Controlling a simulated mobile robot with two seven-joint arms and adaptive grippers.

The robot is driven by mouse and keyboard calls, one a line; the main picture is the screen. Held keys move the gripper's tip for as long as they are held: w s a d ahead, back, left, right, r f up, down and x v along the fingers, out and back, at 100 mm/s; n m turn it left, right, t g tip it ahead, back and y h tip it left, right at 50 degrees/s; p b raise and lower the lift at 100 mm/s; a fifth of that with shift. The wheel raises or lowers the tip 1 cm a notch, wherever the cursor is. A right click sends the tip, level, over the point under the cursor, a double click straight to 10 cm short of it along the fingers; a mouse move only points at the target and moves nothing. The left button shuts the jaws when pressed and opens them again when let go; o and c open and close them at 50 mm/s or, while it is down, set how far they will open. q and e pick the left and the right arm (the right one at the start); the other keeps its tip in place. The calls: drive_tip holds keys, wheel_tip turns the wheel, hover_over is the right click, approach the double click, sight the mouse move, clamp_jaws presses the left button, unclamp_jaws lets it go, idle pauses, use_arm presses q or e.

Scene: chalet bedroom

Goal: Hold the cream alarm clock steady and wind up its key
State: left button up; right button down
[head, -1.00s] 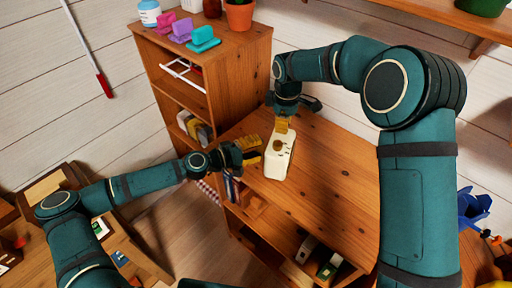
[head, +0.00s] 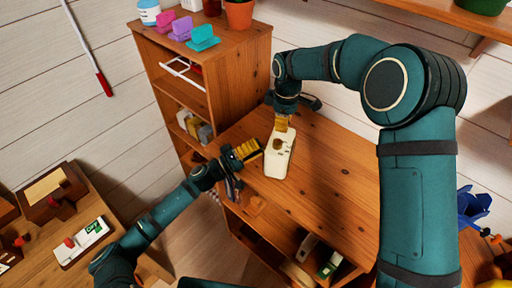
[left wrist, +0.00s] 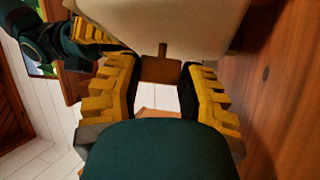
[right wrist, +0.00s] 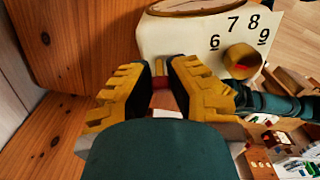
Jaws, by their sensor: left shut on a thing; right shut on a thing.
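The cream alarm clock (head: 281,160) stands on the wooden cabinet top, with a brown round part on its upper side. In the right wrist view its face (right wrist: 208,38) shows numerals and a brass knob (right wrist: 242,61). My left gripper (head: 259,147) is at the clock's left side. In the left wrist view its yellow fingers are closed around a brown key (left wrist: 160,69), whose thin stem meets the cream body. My right gripper (head: 281,128) is at the clock's far end. Its fingers are shut on a small brass and reddish part (right wrist: 160,82) there, partly hidden.
A taller wooden shelf (head: 235,55) stands behind on the left, with coloured blocks and a plant pot (head: 239,14) on top. The cabinet top (head: 325,185) right of and in front of the clock is clear. A blue flower (head: 473,207) is at the right.

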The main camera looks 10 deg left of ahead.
use_arm(q)
drive_tip(key=shift+d+m+h, duration=0.15)
drive_tip(key=shift+m+h, duration=0.15)
drive_tip(key=shift+m, duration=0.2)
drive_tip(key=o, duration=1.2)
drive_tip(key=shift+s+a, duration=0.1)
drive_tip(key=shift+a, duration=0.15)
drive_tip(key=s+a, duration=0.7)
drive_tip(key=a, duration=0.5)
drive_tip(key=shift+s+a+f, duration=0.15)
drive_tip(key=shift+s+f, duration=0.2)
drive_tip(key=shift+f, duration=0.1)
